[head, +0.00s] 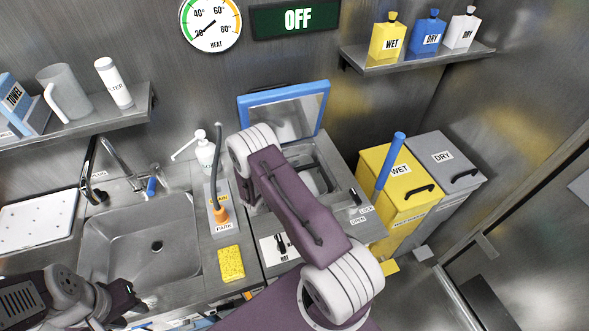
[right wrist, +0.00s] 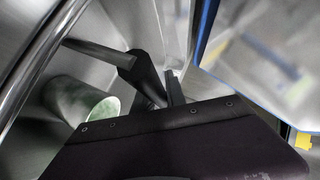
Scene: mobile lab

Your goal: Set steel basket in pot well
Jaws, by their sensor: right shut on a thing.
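The pot well (head: 327,158) is an open steel-lined opening in the counter, its blue-framed lid (head: 283,111) raised behind it. A curved steel surface, seemingly the steel basket (head: 317,181), shows inside the opening, mostly hidden by my right arm. My right gripper is hidden in the head view. In the right wrist view my right gripper (right wrist: 160,85) is shut on a dark bar that looks like the basket's handle (right wrist: 92,52). Whether the basket is seated or held up cannot be told. My left gripper (head: 128,300) is over the counter front at lower left; its jaws are unclear.
A sink (head: 140,250) with a tap is at left. Yellow WET (head: 400,205) and grey DRY (head: 447,170) bins stand at right. A pale-ended cylinder (right wrist: 90,105) shows in the wrist view.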

